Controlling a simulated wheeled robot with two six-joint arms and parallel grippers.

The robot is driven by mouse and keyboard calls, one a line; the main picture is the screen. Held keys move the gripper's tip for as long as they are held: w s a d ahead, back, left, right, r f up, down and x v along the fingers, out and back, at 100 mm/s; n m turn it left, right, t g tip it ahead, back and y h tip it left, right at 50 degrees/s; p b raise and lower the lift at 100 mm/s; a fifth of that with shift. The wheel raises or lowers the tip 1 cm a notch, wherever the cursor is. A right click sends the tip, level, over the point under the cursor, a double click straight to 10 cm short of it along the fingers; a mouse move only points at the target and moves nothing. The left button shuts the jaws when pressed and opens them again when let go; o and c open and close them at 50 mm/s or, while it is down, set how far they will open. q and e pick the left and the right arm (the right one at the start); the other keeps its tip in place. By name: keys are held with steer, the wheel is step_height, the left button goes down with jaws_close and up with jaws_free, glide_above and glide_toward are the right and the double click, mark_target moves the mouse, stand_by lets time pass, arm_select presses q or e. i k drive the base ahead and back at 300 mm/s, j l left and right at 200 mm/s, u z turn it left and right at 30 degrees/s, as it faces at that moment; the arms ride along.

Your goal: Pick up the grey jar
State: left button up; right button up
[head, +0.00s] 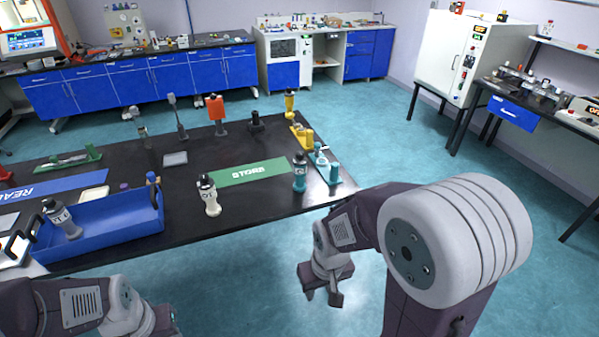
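A greyish jar with a dark cap and a dark label (62,219) stands slightly tilted in the left part of the blue tray (115,231). It is the greyest jar I can make out. An off-white jar with a dark cap (209,196) stands on the black table right of the tray. My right gripper (321,296) hangs over the floor off the table's front right edge, open and empty, apart from every jar. My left gripper (166,322) is at the bottom edge, in front of the table; its fingers are too unclear to judge.
A teal jar (299,173) stands at the right of the black table (180,221), by a green mat (249,172). A yellow bottle (289,104), a black item (256,121) and an orange-topped tool (216,108) stand along the back. The table's front middle is clear.

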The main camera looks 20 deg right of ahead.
mark_target(59, 215)
steer(key=i+j+z, duration=0.1)
steer(key=j, duration=0.5)
steer(key=i+j+z, duration=0.1)
steer(key=j, duration=0.45)
steer(key=i+j+z, duration=0.1)
steer(key=i+j, duration=0.15)
steer(key=j, duration=0.4)
steer(key=i+j+z, duration=0.15)
steer(key=j, duration=0.45)
steer(key=j+z, duration=0.1)
steer(key=j, duration=0.5)
